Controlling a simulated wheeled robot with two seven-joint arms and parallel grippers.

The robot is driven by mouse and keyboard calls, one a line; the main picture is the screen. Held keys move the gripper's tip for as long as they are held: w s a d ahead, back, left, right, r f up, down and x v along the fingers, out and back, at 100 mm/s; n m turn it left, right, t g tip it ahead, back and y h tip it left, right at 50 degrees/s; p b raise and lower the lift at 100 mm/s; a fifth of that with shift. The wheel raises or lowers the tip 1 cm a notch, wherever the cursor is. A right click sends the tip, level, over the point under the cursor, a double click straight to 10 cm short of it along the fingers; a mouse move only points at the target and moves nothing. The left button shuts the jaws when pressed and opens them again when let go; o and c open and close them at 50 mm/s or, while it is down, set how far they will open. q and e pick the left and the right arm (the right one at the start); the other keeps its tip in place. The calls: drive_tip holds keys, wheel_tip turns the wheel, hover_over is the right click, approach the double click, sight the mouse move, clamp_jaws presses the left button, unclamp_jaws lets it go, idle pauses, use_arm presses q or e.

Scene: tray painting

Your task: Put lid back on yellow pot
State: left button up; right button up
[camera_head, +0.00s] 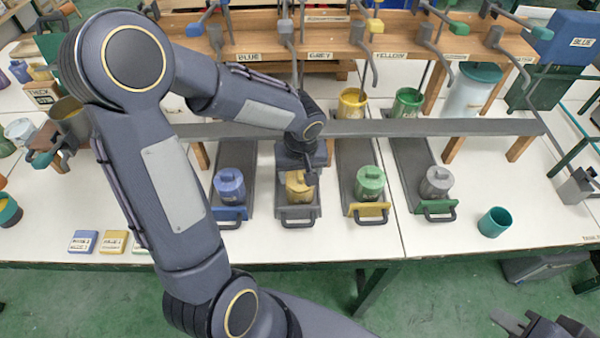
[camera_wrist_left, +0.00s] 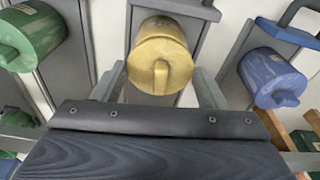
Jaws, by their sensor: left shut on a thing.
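The yellow pot (camera_head: 299,190) stands on a grey tray with a handle in the second lane from the left. My left gripper (camera_head: 309,174) is directly above it and covers its top. In the left wrist view, the yellow lid (camera_wrist_left: 148,53) with its raised grip lies between the two fingers, and my left gripper (camera_wrist_left: 160,88) is shut on it. I cannot tell whether the lid touches the pot rim. My right gripper (camera_head: 545,326) shows partly at the bottom right edge, away from the pots, and its opening is unclear.
A blue pot (camera_head: 229,186) stands left of the yellow pot. A green pot (camera_head: 369,184) and a grey pot (camera_head: 437,182) stand to its right. A grey bar (camera_head: 400,127) crosses behind them. An open teal cup (camera_head: 494,222) stands at the right front.

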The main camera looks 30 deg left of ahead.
use_arm(q)
drive_tip(key=shift+f+b, duration=0.2)
drive_tip(key=shift+b, duration=0.4)
idle(1.1)
drive_tip(key=o, duration=1)
drive_tip(key=shift+o, duration=0.5)
drive_tip(key=shift+o, duration=0.7)
drive_tip(key=shift+r, duration=0.1)
drive_tip(key=shift+r+p, duration=2.4)
drive_tip(key=shift+r, duration=1.05)
